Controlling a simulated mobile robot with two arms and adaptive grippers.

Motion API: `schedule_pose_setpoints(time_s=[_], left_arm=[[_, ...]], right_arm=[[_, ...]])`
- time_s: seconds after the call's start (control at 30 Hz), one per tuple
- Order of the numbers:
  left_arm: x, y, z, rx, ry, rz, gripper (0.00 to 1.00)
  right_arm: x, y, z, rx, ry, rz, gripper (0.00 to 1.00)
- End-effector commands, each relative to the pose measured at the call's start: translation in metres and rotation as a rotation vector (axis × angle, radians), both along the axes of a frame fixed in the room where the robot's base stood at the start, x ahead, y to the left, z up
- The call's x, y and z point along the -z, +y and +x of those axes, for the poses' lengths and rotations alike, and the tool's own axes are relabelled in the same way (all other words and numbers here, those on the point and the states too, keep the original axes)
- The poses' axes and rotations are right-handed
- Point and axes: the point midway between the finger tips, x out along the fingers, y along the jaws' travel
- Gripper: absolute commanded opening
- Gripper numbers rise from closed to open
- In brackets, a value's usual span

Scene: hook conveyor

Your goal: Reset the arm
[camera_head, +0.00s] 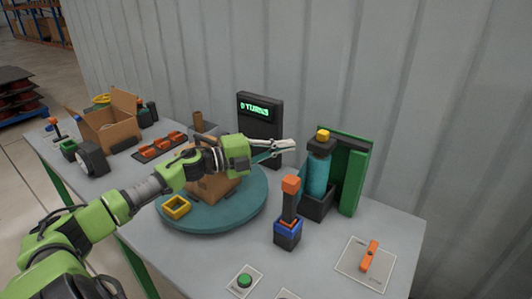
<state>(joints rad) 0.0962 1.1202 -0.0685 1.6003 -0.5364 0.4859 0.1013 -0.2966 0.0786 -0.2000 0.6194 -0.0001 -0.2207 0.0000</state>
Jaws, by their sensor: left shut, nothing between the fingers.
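My left arm comes in from the left with green and dark links. Its gripper (283,147) is shut and empty, pointing right, above the right part of the teal round turntable (230,217) and in front of the dark display. A cardboard box (215,187) stands on the turntable, partly hidden behind my left gripper and wrist. A yellow square ring (176,207) lies on the turntable's front left. My right arm and gripper are not in view.
The dark display (261,108) reads "0 TURNS". A teal cylinder (318,172) stands by a green panel (355,180). An orange-topped lever (289,205), green button (244,281) and orange switch (369,256) are nearer. An open carton (108,125) sits far left. A grey wall closes the back.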

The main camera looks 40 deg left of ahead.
Motion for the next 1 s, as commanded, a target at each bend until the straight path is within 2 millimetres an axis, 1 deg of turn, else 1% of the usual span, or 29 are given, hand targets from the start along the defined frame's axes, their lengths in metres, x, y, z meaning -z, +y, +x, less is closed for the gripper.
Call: schedule_pose_setpoints(time_s=[0.03,0.13,0.27,0.47,0.77,0.87,1.0], left_arm=[[0.005,0.005,-0.006,-0.001,0.004,0.003,0.0],[0.005,0.014,-0.015,-0.001,0.004,0.003,0.0],[0.003,0.023,-0.026,-0.001,0.003,0.002,0.0],[0.001,0.032,-0.035,0.0,0.001,0.001,0.0],[-0.001,0.034,-0.038,0.0,-0.001,0.001,0.0],[-0.009,0.034,-0.037,0.0,-0.002,0.001,0.0],[-0.035,0.034,-0.037,0.0,-0.002,0.001,0.0]], right_arm=[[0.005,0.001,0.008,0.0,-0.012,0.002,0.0],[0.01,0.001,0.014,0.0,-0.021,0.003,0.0],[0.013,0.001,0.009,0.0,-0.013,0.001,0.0],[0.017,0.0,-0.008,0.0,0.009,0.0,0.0],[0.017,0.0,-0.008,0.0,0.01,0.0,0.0],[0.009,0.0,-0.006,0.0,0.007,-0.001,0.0],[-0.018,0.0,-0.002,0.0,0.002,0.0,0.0]])
